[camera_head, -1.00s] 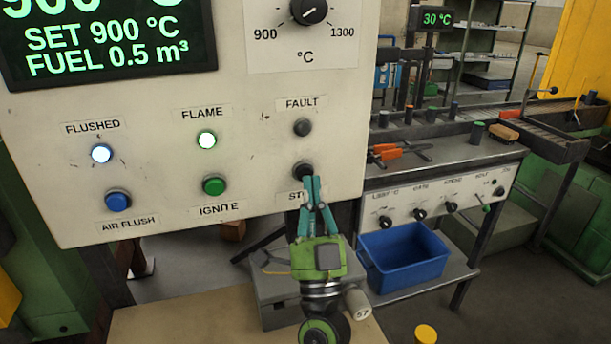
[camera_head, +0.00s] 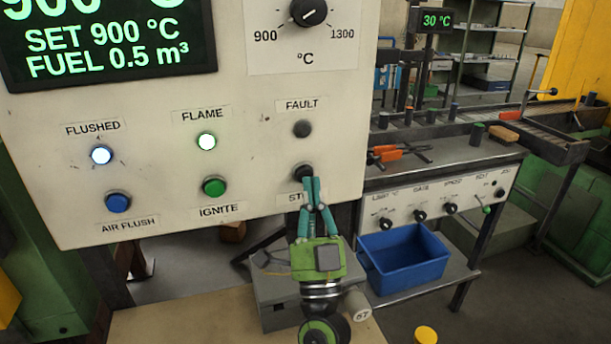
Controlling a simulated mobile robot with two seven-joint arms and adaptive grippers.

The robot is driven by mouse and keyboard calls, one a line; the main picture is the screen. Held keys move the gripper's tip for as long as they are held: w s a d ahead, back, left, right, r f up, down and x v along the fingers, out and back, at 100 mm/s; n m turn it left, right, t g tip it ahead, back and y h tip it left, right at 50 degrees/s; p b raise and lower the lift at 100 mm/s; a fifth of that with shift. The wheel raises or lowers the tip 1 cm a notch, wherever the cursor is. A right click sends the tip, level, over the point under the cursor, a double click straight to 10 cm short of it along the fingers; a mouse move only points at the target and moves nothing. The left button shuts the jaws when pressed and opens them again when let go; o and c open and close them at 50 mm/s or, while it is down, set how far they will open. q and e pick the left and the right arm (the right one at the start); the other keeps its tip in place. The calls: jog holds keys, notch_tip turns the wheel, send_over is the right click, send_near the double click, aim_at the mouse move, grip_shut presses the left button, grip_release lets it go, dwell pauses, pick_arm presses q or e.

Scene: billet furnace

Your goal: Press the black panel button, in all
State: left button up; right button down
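The black panel button (camera_head: 302,172) is at the lower right of the pale control panel (camera_head: 160,165), above a label of which only "ST" shows. My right gripper (camera_head: 312,181) comes up from below, its two teal fingers meeting at the tips with nothing seen between them. The fingertips overlap the lower right edge of the button and hide part of it and of its label. I cannot tell whether they touch it. My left gripper is not in view.
The green IGNITE button (camera_head: 214,187) and blue AIR FLUSH button (camera_head: 118,202) sit to the left. The dark FAULT lamp (camera_head: 302,129) is above the black button. A blue bin (camera_head: 405,262) stands on a low shelf at right. A grey box (camera_head: 275,300) is behind my gripper.

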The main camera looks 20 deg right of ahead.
jog(key=shift+w, duration=0.1)
dwell(0.4)
jog(key=shift+w, duration=0.35)
jog(key=shift+w, duration=0.35)
dwell(0.6)
jog(key=shift+s, duration=0.1)
jog(key=shift+s+p, duration=0.35)
jog(key=shift+s, duration=0.35)
jog(key=s+p, duration=0.1)
jog(key=s, duration=0.4)
jog(key=shift+d, duration=0.1)
